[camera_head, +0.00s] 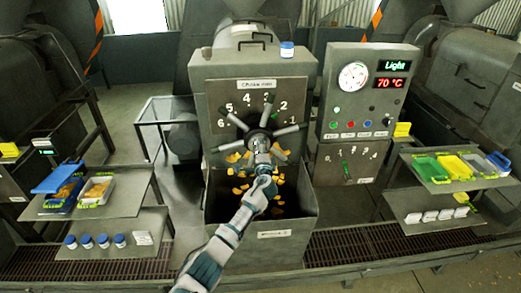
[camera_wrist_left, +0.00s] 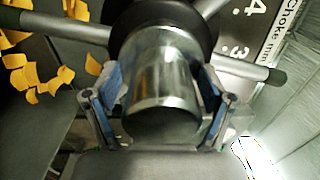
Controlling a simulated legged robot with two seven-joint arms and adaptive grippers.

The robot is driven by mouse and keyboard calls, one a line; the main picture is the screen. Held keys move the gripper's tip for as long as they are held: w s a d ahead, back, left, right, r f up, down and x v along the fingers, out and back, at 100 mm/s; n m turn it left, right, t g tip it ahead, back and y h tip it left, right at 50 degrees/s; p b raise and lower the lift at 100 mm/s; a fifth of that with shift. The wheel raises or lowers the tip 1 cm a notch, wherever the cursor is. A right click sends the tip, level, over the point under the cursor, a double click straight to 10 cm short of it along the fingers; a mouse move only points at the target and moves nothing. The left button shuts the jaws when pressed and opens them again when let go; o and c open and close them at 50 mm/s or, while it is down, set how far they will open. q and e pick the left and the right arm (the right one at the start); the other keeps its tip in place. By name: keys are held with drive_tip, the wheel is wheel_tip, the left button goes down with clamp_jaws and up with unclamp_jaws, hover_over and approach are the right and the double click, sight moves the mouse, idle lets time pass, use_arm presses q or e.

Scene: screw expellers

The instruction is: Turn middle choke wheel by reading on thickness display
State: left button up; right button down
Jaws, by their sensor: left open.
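The middle choke wheel (camera_head: 288,129) is a dark hub with several grey spokes on the front of the middle machine. A number scale (camera_head: 247,98) from 1 to 6 arcs over it. The green display (camera_head: 395,65) on the panel to the right reads "Light". My left gripper (camera_head: 262,150) is at the wheel's centre. In the left wrist view its open fingers (camera_wrist_left: 160,108) stand on both sides of the wheel's metal hub end (camera_wrist_left: 162,80). I cannot tell whether they touch it. The arm and gripper hide part of the wheel in the head view. My right gripper is out of view.
A red display (camera_head: 390,83) reads 70 °C beside a round gauge (camera_head: 352,76). Yellow flakes (camera_head: 237,172) lie in the machine's outlet below the wheel. Shelves with trays stand at left (camera_head: 125,205) and right (camera_head: 410,165). A blue-lidded jar (camera_head: 287,49) sits on top of the machine.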

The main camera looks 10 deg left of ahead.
use_arm(q)
drive_tip(key=shift+s+d+f, duration=0.1)
drive_tip(key=shift+s+d, duration=0.05)
drive_tip(key=shift+s, duration=0.1)
drive_tip(key=v, duration=1.1)
drive_tip(key=shift+s, duration=0.2)
